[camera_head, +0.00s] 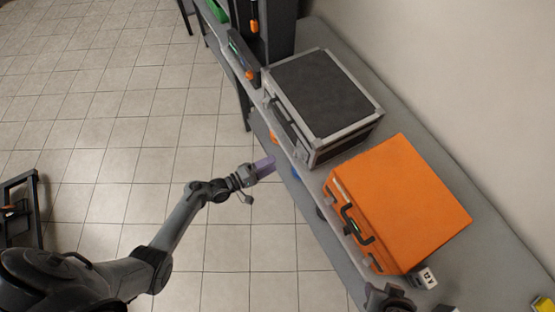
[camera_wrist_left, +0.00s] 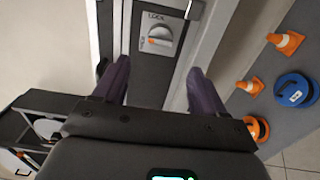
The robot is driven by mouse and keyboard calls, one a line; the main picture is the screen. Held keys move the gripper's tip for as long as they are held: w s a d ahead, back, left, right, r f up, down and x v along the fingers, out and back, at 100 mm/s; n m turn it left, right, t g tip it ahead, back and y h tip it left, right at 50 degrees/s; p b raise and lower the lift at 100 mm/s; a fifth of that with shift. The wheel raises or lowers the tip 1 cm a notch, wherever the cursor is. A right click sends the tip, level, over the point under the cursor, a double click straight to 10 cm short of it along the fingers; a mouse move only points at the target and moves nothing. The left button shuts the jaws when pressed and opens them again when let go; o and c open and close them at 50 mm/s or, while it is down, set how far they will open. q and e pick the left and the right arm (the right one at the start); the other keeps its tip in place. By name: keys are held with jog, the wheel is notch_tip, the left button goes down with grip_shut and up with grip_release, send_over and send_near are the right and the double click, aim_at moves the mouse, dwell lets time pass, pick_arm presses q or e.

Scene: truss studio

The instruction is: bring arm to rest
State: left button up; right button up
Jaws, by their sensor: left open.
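My left arm (camera_head: 180,220) reaches in from the lower left of the head view, over the tiled floor. Its gripper (camera_head: 264,167) has purple fingers and is beside the bench's front edge, near the black case. In the left wrist view the fingers (camera_wrist_left: 160,82) are wide apart with nothing between them. Beyond them is a dark panel with a silver frame and a latch plate (camera_wrist_left: 159,34) marked LOCK. I cannot tell whether the fingers touch it. A dark part at the bottom edge of the head view may be mine; no right gripper fingers show.
The black case (camera_head: 322,92) and an orange case (camera_head: 405,205) stand on the grey bench (camera_head: 480,205). The wrist view shows orange cones (camera_wrist_left: 286,42) and a blue disc (camera_wrist_left: 295,91) at right, and a dark rack (camera_wrist_left: 40,115) at left.

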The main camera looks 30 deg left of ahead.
pick_arm(q)
jog(key=shift+s+a, duration=0.3)
jog(key=shift+s, duration=0.15)
